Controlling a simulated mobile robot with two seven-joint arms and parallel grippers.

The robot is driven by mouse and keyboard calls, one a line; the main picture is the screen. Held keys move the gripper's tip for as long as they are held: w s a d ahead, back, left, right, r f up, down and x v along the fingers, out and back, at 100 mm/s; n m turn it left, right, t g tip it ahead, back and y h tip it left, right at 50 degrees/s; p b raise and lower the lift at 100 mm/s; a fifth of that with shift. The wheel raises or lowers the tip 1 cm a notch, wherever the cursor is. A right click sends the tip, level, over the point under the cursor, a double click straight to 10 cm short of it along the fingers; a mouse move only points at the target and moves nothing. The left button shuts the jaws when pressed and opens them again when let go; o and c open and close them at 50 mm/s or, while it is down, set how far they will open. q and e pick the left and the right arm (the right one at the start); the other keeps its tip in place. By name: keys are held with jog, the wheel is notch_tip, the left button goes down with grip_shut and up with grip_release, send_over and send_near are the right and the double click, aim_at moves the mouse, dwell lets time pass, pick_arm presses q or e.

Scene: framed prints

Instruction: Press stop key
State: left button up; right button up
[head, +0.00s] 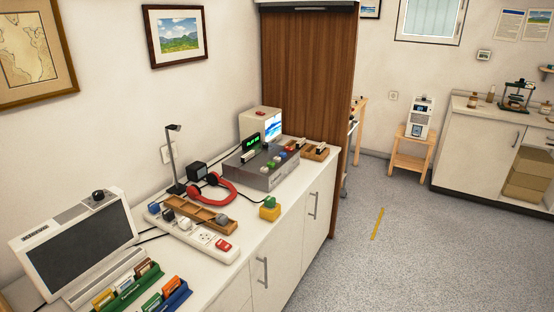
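A grey control box (262,171) stands toward the far end of the white counter. Its green lit display (250,142) seems to read "PLAY" and some digits. Neither of my grippers is in view.
A screen (80,238) is at left. The floor (370,262) at right is mostly clear.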

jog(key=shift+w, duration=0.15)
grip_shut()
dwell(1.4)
